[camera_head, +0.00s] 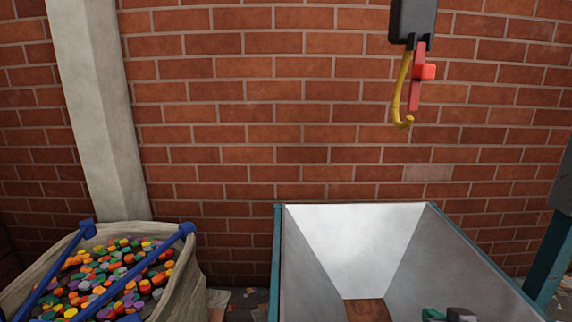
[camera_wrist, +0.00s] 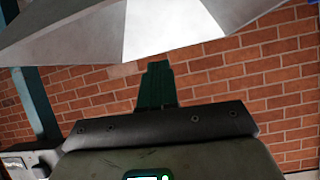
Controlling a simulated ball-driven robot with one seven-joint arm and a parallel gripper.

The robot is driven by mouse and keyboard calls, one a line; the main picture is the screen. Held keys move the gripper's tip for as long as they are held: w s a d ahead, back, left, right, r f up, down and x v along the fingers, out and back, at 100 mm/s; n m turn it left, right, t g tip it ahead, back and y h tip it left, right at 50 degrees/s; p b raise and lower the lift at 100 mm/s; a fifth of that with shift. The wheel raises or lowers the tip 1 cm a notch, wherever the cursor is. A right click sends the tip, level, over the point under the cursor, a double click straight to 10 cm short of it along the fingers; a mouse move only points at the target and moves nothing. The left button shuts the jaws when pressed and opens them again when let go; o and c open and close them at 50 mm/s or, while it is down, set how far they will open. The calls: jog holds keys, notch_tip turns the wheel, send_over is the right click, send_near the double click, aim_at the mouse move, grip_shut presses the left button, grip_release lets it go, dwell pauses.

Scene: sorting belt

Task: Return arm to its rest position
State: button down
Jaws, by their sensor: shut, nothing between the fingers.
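My gripper (camera_wrist: 157,72) shows in the wrist view as dark green fingers pressed together, with nothing between them. They point up the picture from a dark bar with bolts. In the head view, a green tip and a dark grey part at the bottom edge look like my gripper (camera_head: 434,314), low in front of the grey hopper. Most of my arm is out of the picture there.
A metal hopper (camera_head: 400,250) with teal edges fills the lower right; its wall also shows in the wrist view (camera_wrist: 170,30). A sack (camera_head: 190,275) of colourful pieces with blue bars stands lower left. A hook (camera_head: 403,100) hangs before the brick wall (camera_head: 250,100).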

jog(key=s+f+g, duration=0.4)
jog(key=s+f, duration=0.3)
jog(key=s, duration=0.4)
jog(key=s+f+n+g, duration=0.1)
jog(key=s+f+g, duration=0.2)
jog(key=s+f, duration=0.55)
jog(key=s+f+g, duration=0.4)
jog(key=s+f, duration=0.2)
jog(key=s, duration=0.6)
notch_tip(320, 180, up, 15)
jog(key=s+p, duration=0.1)
jog(key=p, duration=1.4)
jog(key=shift+s+a+f, duration=0.15)
jog(key=shift+s+a, duration=0.05)
jog(key=shift+a, duration=0.05)
